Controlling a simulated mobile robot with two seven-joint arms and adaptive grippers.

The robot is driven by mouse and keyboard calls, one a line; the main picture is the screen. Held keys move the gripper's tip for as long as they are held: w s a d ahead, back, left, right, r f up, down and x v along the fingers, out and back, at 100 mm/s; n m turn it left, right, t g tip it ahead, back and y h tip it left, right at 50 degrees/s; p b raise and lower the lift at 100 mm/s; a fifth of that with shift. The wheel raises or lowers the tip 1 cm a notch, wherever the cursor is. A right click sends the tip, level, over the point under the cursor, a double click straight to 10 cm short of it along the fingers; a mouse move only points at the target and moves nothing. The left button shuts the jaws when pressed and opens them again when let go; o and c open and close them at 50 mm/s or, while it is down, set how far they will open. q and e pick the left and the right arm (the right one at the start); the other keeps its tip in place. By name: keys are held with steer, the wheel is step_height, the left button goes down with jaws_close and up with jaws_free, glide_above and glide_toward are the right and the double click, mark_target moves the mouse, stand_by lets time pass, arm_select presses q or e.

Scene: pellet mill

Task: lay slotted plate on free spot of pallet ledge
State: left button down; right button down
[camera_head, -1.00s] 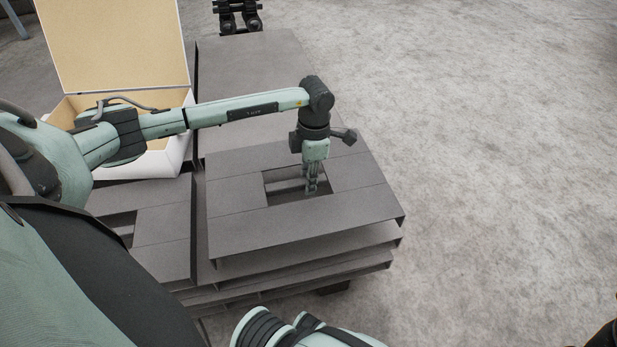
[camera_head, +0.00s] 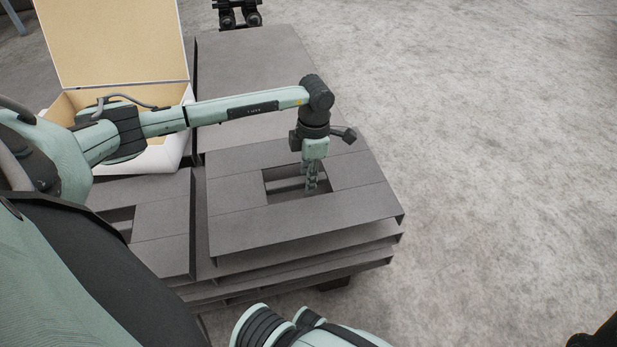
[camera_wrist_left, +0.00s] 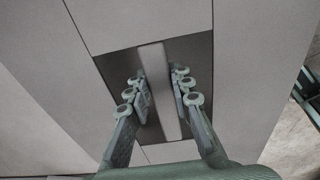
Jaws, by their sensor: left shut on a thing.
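A grey slotted plate (camera_head: 300,228) with a rectangular opening lies level on top of the right-hand stack. My left gripper (camera_head: 311,187) reaches straight down into this opening. I cannot tell for certain which surface is the pallet ledge. My right gripper is not in view.
A second grey plate with an opening (camera_head: 165,240) lies close by on the left. A bare flat grey surface (camera_head: 255,80) extends behind. An open white box (camera_head: 120,45) stands at the back left. Concrete floor (camera_head: 480,150) is clear on the right.

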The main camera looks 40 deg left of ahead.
arm_select(q)
steer(key=shift+w+f+b, duration=0.15)
steer(key=shift+f+b, duration=0.25)
stand_by(0.7)
steer(key=shift+f+b, duration=0.3)
steer(key=shift+f, duration=0.2)
steer(key=shift+f, duration=0.2)
steer(key=shift+f+b, duration=0.65)
steer(key=shift+f, duration=0.1)
steer(key=shift+f, duration=0.35)
stand_by(0.4)
